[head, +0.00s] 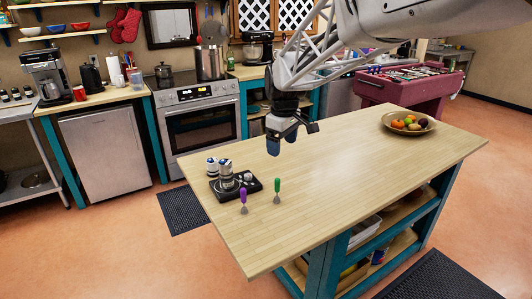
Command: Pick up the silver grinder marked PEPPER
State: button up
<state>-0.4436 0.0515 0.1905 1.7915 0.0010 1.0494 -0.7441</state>
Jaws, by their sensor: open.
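A small cluster of silver, white and dark containers (226,178) stands at the left end of the wooden island, on and beside a black tray (255,187). They look like grinders or shakers, but their markings are too small to read, so I cannot tell which one says PEPPER. My gripper (292,138) is open and empty in the head view. It hangs above the island, to the upper right of the cluster and apart from it.
A purple-handled utensil (243,197) and a green-handled one (277,188) are close to the tray's front and right. A fruit bowl (408,125) sits at the island's far right. The middle of the wooden island top (340,165) is clear.

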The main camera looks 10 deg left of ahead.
aim_at(225, 162)
jog(key=w+a+f+n, duration=0.1)
jog(key=w+a+f, duration=0.1)
jog(key=a, duration=0.5)
jog(key=w+a+f+n, duration=0.2)
jog(key=a+f, duration=0.2)
jog(key=a, duration=0.3)
jog(key=w+a+f+n, duration=0.2)
jog(key=a, duration=0.5)
jog(key=shift+w+f+g, duration=0.3)
jog(key=shift+f+g, duration=0.1)
jog(key=shift+f, duration=1.3)
jog(key=shift+s+f, duration=0.1)
jog(key=shift+f, duration=2.5)
jog(key=c, duration=1.3)
jog(key=shift+r, duration=0.1)
